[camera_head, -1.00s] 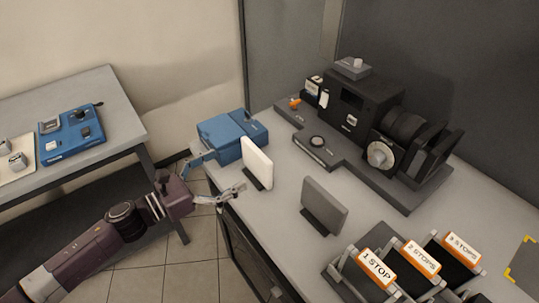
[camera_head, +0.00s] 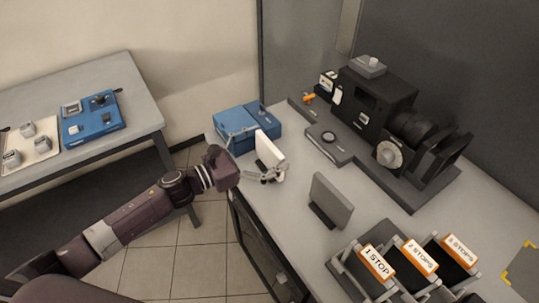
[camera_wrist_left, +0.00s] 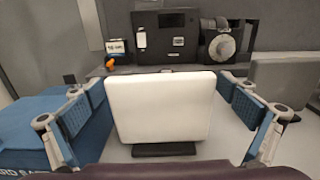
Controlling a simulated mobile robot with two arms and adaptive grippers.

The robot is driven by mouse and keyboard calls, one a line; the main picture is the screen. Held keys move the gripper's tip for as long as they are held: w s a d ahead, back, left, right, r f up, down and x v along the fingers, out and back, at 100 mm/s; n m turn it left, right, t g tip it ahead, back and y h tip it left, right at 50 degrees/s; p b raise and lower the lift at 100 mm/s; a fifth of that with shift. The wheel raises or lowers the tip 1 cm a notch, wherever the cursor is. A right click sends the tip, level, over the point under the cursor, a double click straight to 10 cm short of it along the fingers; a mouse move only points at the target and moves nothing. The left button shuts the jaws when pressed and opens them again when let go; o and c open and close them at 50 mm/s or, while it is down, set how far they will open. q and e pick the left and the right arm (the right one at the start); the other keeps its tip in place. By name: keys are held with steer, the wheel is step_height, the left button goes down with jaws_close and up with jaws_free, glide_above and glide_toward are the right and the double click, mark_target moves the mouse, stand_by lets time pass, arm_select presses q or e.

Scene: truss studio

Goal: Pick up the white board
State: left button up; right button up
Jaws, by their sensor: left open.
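The white board (camera_head: 269,148) stands upright in a dark base on the grey worktop, near its left edge. In the left wrist view the white board (camera_wrist_left: 160,108) fills the middle, facing me, with its dark base (camera_wrist_left: 164,149) below it. My left gripper (camera_head: 258,155) is open, with one finger on each side of the board. In the left wrist view, the fingers of my left gripper (camera_wrist_left: 160,112) show clear gaps to both edges of the board. My right gripper is not in view.
A blue box (camera_head: 243,126) stands close behind the board, beside one finger. A grey board (camera_head: 331,199) stands in its own base to the right. A black camera (camera_head: 375,105) is at the back. Holders labelled with stops (camera_head: 420,258) stand at the front right.

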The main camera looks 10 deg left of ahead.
arm_select(q)
steer(key=shift+c, duration=0.8)
steer(key=c, duration=0.8)
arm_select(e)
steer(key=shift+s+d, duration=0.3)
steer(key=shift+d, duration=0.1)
arm_select(q)
steer(key=shift+r, duration=0.15)
steer(key=shift+c, duration=0.3)
